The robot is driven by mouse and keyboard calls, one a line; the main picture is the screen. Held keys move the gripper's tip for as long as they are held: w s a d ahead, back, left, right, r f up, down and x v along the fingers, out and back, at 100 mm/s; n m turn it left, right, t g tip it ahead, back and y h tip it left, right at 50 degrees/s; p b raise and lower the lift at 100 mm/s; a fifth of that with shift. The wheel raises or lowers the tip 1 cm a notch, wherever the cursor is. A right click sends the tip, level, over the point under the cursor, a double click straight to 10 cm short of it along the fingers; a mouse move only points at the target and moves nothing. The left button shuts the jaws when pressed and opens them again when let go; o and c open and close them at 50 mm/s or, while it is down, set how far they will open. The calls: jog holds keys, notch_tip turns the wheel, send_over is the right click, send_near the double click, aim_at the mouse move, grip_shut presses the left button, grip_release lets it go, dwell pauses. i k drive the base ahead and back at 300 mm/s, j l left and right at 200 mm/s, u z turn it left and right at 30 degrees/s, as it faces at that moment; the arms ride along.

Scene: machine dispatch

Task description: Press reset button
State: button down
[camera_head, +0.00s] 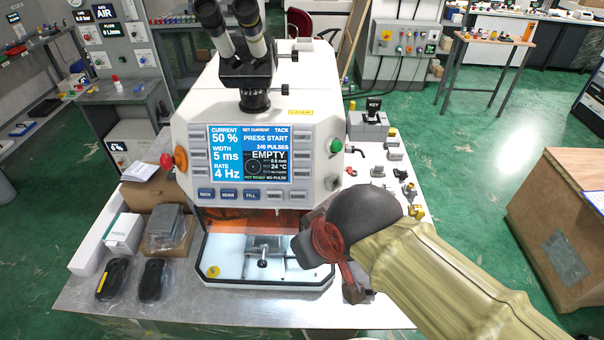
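A white laser machine (185,125) with an eyepiece head stands on the table. Its lit screen (249,153) reads "PRESS START", "EMPTY", "NOT READY" and "NO PULSE". The labels on the pale buttons are too small to read, so I cannot tell which is reset. My gripper (328,252) is at the machine's lower right front, below and right of the button row. My arm hides part of it, and its finger opening is unclear.
A red knob (167,160) sticks out at the machine's left. A box labelled KEY (370,121) and several small fittings stand right of the machine. Boxes and two black items (151,279) lie on the left.

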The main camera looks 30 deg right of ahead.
aim_at(298, 172)
jog(key=k+j, duration=0.3)
jog(key=k, duration=0.15)
jog(key=k+j+u, duration=0.1)
jog(key=k+j, duration=0.15)
jog(key=k, duration=0.25)
